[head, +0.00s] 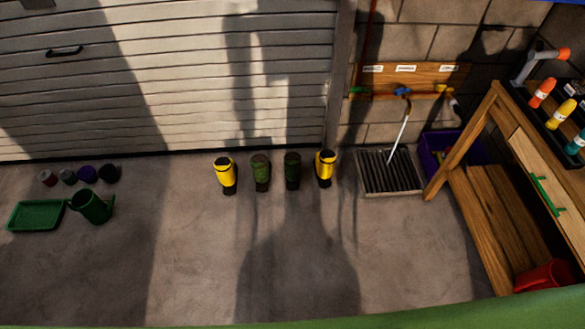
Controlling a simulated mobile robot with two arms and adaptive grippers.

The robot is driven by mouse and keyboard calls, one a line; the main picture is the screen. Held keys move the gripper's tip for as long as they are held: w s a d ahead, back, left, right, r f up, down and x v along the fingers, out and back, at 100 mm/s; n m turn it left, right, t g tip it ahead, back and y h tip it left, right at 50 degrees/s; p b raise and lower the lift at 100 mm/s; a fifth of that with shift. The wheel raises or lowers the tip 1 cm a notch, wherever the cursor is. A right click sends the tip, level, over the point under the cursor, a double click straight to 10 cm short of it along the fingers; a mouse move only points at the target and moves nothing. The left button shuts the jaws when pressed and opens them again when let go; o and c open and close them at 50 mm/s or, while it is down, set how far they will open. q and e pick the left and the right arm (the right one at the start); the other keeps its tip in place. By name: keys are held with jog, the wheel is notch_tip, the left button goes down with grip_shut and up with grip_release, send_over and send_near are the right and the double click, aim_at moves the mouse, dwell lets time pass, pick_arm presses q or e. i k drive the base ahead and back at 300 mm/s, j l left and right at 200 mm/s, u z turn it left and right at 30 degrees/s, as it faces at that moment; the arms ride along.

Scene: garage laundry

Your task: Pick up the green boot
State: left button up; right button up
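Two dark green boots stand upright on the concrete floor in front of the shutter door. One green boot (260,172) is on the left and the other green boot (292,171) is just right of it, with a small gap between them. A yellow boot (227,176) stands left of the green pair, and another yellow boot (326,169) stands right of it. All of them are in shadow or partly in shadow. Neither of my grippers shows in the head view.
A green tray (36,216), a green watering can (94,207) and several small pots sit at the left. A floor grate (388,174), a purple crate (430,145) and a wooden bench (500,225) are at the right. The floor before the boots is clear.

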aim_at(291, 160)
jog(key=i+l+z, duration=0.15)
jog(key=l, duration=0.4)
jog(key=i+l+z, duration=0.2)
jog(key=i+l, duration=0.2)
jog(key=i+l+z, duration=0.15)
jog(key=i+l, duration=0.15)
jog(key=l, duration=0.25)
jog(key=i+l+u, duration=0.1)
jog(key=u, duration=0.3)
jog(key=i+l+u, duration=0.15)
jog(key=u, duration=0.25)
jog(key=i+l+u, duration=0.1)
jog(key=u, duration=0.3)
jog(key=l+u, duration=0.3)
jog(key=u, duration=0.15)
jog(key=i, duration=0.05)
